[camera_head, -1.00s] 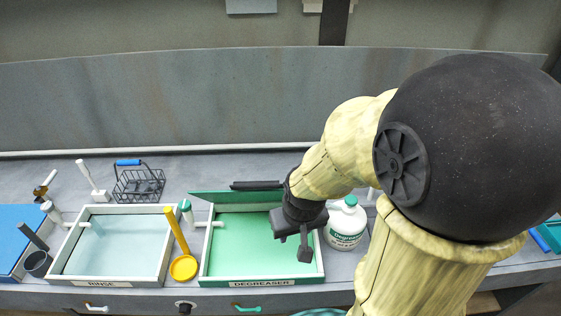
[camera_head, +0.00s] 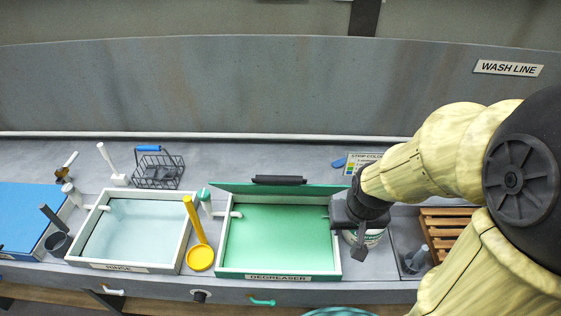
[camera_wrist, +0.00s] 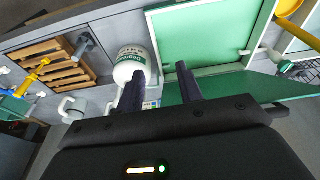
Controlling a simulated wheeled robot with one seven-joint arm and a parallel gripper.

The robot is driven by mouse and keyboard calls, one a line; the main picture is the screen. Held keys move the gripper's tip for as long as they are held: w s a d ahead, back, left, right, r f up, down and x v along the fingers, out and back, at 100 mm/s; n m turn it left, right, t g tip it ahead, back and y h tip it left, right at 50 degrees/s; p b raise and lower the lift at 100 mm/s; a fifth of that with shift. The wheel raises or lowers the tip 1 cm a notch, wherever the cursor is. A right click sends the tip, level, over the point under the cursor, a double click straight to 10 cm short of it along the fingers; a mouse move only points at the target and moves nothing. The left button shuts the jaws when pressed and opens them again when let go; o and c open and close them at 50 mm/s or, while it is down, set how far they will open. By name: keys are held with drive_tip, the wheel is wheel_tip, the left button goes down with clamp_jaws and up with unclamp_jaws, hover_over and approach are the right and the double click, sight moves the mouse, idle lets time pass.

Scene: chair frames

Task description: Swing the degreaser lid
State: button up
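The degreaser lid (camera_head: 235,189) is a green panel standing raised along the back edge of the degreaser tank (camera_head: 279,277), with a black handle (camera_head: 278,180) on its upper edge. The tank lies open, showing green liquid. In the wrist view the green lid (camera_wrist: 280,92) is at the right, beside the tank (camera_wrist: 212,60). My gripper (camera_head: 358,248) is at the tank's right side, in front of the white degreaser jug (camera_head: 373,238), apart from the lid handle. In the wrist view my gripper (camera_wrist: 160,88) has its two fingers spread with nothing between them.
The rinse tank (camera_head: 127,267) stands left, with a yellow ladle (camera_head: 199,240) between the tanks. A wire basket (camera_head: 160,172) sits behind. Right of the jug are a grey brush-like item (camera_head: 416,258) and a wooden rack (camera_head: 443,222). The jug (camera_wrist: 132,62) is close to my fingers.

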drive_tip(key=w+a+r+p, duration=0.2)
drive_tip(key=w+a+r, duration=0.2)
drive_tip(key=a, duration=0.4)
drive_tip(key=w+a+r+t+p, duration=0.1)
drive_tip(key=w+a+r, duration=0.4)
drive_tip(key=w+a, duration=0.2)
drive_tip(key=shift+a+p, duration=0.35)
drive_tip(key=shift+w+f, duration=0.1)
drive_tip(key=shift+f, duration=0.05)
